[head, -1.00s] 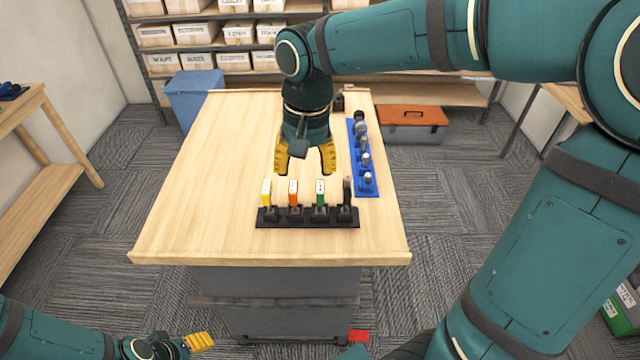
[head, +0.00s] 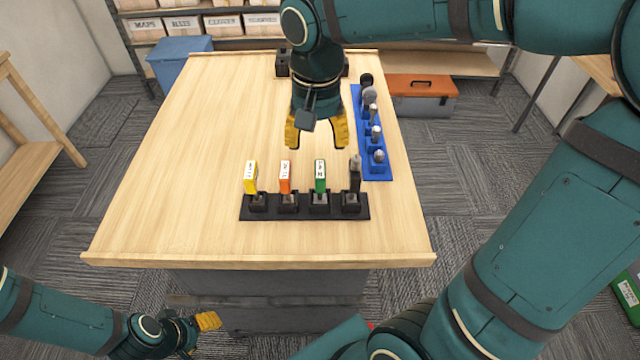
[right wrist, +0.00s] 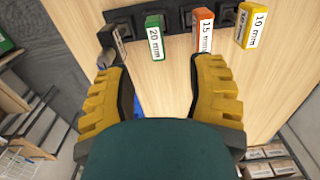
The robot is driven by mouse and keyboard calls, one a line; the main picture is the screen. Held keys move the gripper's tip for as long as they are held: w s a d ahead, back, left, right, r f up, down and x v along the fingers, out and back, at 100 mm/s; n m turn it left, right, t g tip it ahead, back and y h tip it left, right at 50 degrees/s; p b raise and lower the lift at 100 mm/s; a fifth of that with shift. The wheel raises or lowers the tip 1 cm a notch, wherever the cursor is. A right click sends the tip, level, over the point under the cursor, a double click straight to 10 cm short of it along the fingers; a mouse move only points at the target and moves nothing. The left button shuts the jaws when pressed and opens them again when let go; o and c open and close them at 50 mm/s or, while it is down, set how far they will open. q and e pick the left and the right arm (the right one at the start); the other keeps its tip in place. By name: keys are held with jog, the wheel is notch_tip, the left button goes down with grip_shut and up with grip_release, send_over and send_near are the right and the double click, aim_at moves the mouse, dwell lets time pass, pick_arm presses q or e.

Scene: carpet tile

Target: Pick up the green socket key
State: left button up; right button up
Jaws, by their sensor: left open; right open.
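The green socket key (head: 320,177) stands upright in a black rack (head: 305,212) on the table, between the orange key (head: 285,178) and a dark key (head: 354,175). In the right wrist view the green key (right wrist: 155,44) is labelled 20 mm and lies ahead of the fingers. My right gripper (head: 318,146) is open and empty, a little behind and above the rack. My left gripper (head: 207,321) is open at the lower left, away from the table.
A yellow key (head: 250,178) stands at the rack's left end. A blue rack (head: 376,170) with several sockets runs along the table's right side. A dark block (head: 283,65) sits at the back. The table's left half is clear.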

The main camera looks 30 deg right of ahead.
aim_at(320, 169)
notch_tip(320, 169, down, 5)
jog(key=shift+r+b, duration=0.2)
jog(key=shift+b, duration=0.25)
jog(key=shift+s+d+f+b, duration=0.1)
jog(key=shift+f+b, duration=0.3)
jog(key=shift+f, duration=0.9)
jog(key=shift+s+d+f+b, duration=0.1)
jog(key=shift+f+b, duration=0.3)
jog(key=shift+f, duration=0.9)
jog(key=shift+o, duration=0.2)
grip_shut()
